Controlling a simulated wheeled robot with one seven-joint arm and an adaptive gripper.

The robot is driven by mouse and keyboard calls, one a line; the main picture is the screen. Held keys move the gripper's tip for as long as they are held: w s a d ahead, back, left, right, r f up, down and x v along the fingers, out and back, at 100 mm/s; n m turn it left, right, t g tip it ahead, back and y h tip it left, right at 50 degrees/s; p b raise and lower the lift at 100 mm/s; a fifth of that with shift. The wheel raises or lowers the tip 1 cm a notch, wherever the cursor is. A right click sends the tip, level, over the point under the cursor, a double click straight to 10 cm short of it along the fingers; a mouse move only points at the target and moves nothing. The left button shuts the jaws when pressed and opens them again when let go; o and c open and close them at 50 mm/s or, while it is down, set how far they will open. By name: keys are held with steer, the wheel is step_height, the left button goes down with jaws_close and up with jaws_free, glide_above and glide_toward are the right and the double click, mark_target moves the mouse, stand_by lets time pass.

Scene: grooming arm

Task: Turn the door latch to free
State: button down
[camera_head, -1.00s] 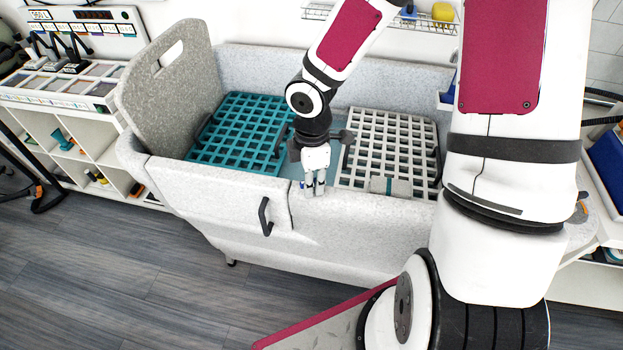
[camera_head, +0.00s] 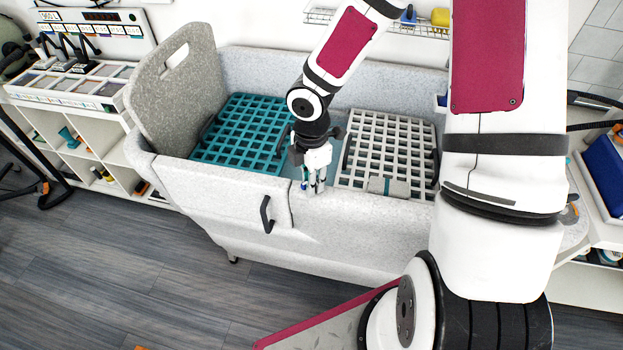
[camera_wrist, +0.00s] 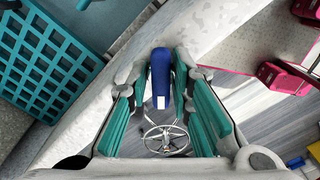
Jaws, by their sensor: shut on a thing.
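The blue latch (camera_wrist: 160,78) stands between the teal-padded fingers of my gripper (camera_wrist: 160,112) in the wrist view, with a small white mark at its near end. In the head view my gripper (camera_head: 314,187) points down at the top edge of the tub's front wall, just right of the door. It is shut on the latch, which it mostly hides there. The pale speckled door (camera_head: 215,195) is the left part of the tub front and looks closed. It carries a black handle (camera_head: 267,214).
Inside the tub lie a teal grate (camera_head: 240,130) and a white grate (camera_head: 385,145). A tall grey panel (camera_head: 175,80) stands at the left end. The floor (camera_head: 130,270) before the door is clear.

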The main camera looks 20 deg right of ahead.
steer(key=shift+s+a+n+p, duration=0.1)
steer(key=shift+s+n+p, duration=0.2)
steer(key=shift+n, duration=0.6)
steer(key=shift+w, duration=0.1)
steer(key=shift+n+p, duration=0.65)
steer(key=shift+n, duration=0.75)
steer(key=shift+n+p, duration=0.35)
steer(key=shift+n, duration=1.05)
steer(key=shift+n, duration=0.4)
steer(key=c, duration=1.5)
jaws_free()
